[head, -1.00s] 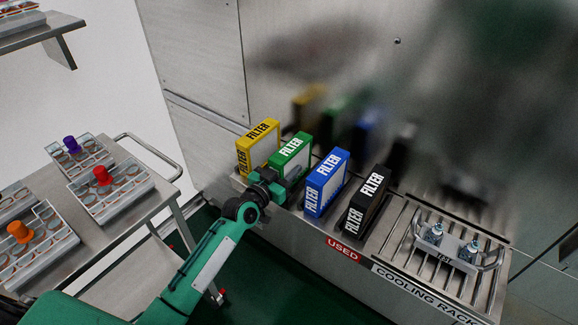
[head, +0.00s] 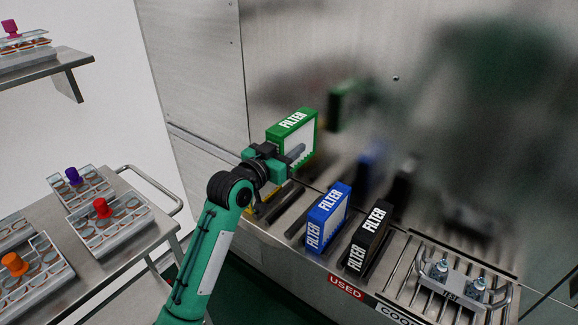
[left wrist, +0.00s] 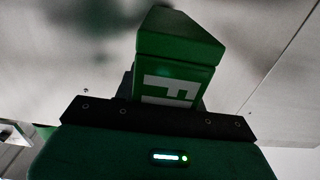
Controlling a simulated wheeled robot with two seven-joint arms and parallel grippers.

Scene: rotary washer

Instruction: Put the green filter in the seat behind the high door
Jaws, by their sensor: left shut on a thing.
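The green filter (head: 292,124) is a box with a green frame, a pale panel and white FILTER lettering. My left gripper (head: 283,156) is shut on it and holds it upright above the steel shelf. In the left wrist view the filter (left wrist: 178,50) stands up out of the gripper, close to the camera. The yellow filter is almost wholly hidden behind my left gripper and arm. My right gripper does not show. No seat or high door can be made out in these views.
A blue filter (head: 328,217) and a black filter (head: 367,236) stand on the shelf marked USED (head: 346,288). To their right is a cooling rack (head: 403,264) holding a test piece with handles (head: 451,278). A trolley with sample trays (head: 107,219) stands at left.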

